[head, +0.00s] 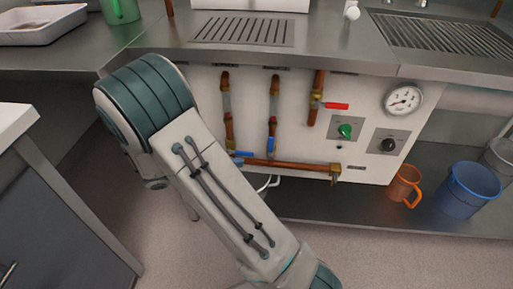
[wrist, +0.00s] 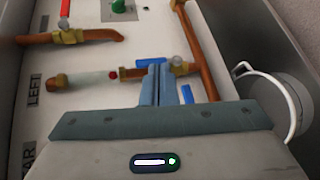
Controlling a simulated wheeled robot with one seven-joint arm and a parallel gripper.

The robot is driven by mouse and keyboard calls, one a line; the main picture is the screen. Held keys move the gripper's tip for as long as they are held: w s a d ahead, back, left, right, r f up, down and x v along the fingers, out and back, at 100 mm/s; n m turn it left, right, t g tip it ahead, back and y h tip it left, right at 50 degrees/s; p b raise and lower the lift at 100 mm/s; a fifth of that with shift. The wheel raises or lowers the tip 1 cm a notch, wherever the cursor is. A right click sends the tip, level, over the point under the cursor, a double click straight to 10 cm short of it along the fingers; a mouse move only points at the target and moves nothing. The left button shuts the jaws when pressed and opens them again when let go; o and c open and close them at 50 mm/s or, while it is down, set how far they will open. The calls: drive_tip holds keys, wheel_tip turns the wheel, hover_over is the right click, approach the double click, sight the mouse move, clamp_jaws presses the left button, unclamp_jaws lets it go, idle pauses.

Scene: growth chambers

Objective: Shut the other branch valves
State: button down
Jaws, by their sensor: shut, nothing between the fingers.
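The valve panel (head: 300,148) carries copper pipes. The right branch has a red lever (head: 337,106) set across its pipe. The middle branch has a blue handle (head: 270,145) lying along its pipe; it also shows in the wrist view (wrist: 151,62). My forearm hides the gripper in the head view.
A green knob (head: 345,130), a black knob (head: 388,144) and a gauge (head: 403,100) sit at the panel's right. An orange mug (head: 405,185) and a blue bucket (head: 470,190) stand on the lower shelf. A white-handled container (wrist: 270,90) is close to my gripper's right.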

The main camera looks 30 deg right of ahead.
drive_tip(key=w+a+f+n+t+h, duration=0.1)
drive_tip(key=w+a+f+t+h, duration=0.15)
drive_tip(key=w+t, duration=0.2)
drive_tip(key=b, duration=0.3)
approach(271, 148)
drive_tip(key=w+d, duration=0.2)
drive_tip(key=w, duration=0.3)
drive_tip(key=d, duration=0.1)
drive_tip(key=s+d+b, duration=0.1)
drive_tip(key=s+d+r, duration=0.1)
drive_tip(key=shift+d, duration=0.25)
